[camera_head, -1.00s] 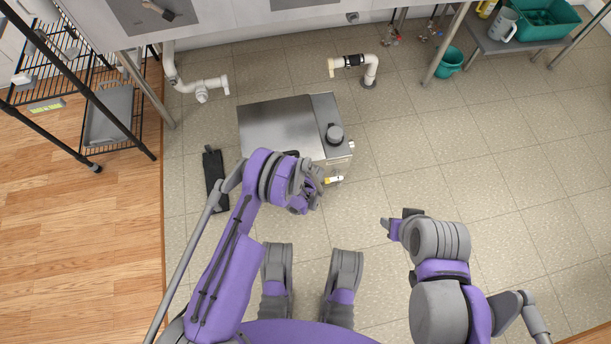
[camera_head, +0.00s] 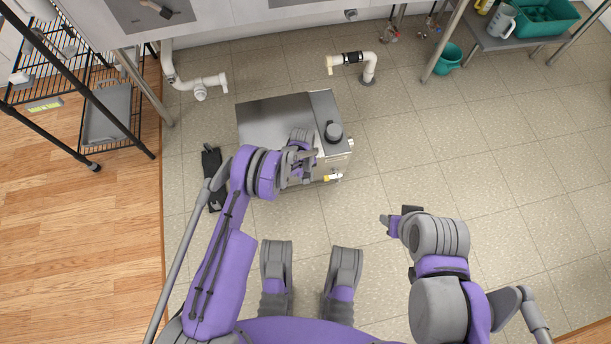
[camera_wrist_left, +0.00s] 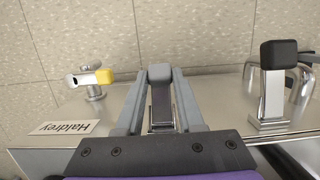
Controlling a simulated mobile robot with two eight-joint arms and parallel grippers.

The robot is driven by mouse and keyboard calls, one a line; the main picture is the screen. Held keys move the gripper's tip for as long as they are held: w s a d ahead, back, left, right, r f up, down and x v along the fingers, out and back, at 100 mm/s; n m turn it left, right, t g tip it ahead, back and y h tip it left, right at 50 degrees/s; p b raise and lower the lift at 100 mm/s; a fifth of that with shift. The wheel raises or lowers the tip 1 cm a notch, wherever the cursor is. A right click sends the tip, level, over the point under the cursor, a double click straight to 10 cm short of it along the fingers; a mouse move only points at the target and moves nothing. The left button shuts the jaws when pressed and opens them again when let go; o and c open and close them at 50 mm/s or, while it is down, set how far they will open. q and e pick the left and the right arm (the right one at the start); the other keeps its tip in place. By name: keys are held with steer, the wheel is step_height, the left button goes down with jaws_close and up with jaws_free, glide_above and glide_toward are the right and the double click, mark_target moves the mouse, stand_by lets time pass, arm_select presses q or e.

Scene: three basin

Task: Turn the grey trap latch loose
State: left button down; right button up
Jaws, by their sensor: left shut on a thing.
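The grease trap is a steel box (camera_head: 265,118) on the tiled floor in the head view. In the left wrist view, the grey-capped latch (camera_wrist_left: 160,75) stands on the box between my left gripper's fingers. My left gripper (camera_wrist_left: 160,98) is shut on this latch, with a finger on each side. In the head view, the left gripper (camera_head: 308,158) is at the box's near side, and the arm hides the latch. A second latch with a black cap (camera_wrist_left: 277,70) stands to the right. My right gripper (camera_head: 395,222) is away from the box; its opening is unclear.
A tap with a yellow handle (camera_wrist_left: 95,77) and a label (camera_wrist_left: 65,128) are left of the latch in the wrist view. White pipes (camera_head: 195,82) and a short pipe (camera_head: 362,65) are behind the box. A black tool (camera_head: 211,175) lies at left. Floor at right is clear.

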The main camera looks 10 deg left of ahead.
stand_by(0.3)
arm_select(q)
steer(key=c, duration=0.5)
jaws_free()
steer(key=shift+r, duration=0.1)
steer(key=p+v, duration=0.2)
steer(key=v, duration=0.8)
steer(key=shift+w+r+p, duration=0.15)
steer(key=shift+r+p, duration=0.15)
